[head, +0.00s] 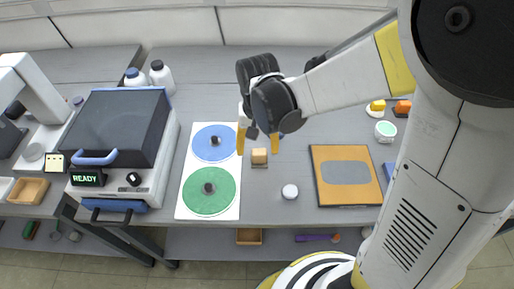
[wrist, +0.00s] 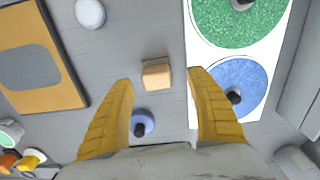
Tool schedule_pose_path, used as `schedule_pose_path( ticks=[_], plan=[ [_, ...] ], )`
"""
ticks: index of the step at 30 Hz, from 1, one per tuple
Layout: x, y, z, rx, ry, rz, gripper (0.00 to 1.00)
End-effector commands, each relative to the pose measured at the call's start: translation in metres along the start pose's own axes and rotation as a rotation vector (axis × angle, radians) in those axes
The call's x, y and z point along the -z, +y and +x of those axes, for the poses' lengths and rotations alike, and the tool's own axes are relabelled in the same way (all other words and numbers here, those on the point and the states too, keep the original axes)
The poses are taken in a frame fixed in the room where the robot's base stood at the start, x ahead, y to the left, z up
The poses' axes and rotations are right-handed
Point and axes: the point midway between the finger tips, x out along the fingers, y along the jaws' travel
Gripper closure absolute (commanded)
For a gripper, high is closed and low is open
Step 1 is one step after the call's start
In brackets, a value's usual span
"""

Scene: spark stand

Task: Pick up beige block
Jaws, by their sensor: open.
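The beige block (head: 259,157) is a small cube lying on the grey bench, right of the white board with the two discs. It also shows in the wrist view (wrist: 157,75), just beyond and between my fingertips. My gripper (head: 259,140) has two orange-yellow fingers spread apart, above the bench by the block. In the wrist view my gripper (wrist: 163,80) is open and empty, and neither finger visibly touches the block.
The white board (head: 184,200) carries a blue disc (head: 204,153) and a green disc (head: 201,202) with black knobs. A white round piece (head: 290,191) and an orange panel (head: 369,195) are nearby. A blue knobbed piece (wrist: 142,122) lies between my fingers in the wrist view.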

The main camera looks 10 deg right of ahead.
Motion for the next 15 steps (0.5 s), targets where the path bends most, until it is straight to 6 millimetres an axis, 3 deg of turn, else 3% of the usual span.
schedule_pose_path(
  ticks=[9, 15],
  plan=[
    [0.005, 0.006, 0.047, 0.0, 0.0, 0.001, 0.33],
    [0.004, 0.006, 0.047, 0.0, 0.0, 0.001, 0.33]
  ],
)
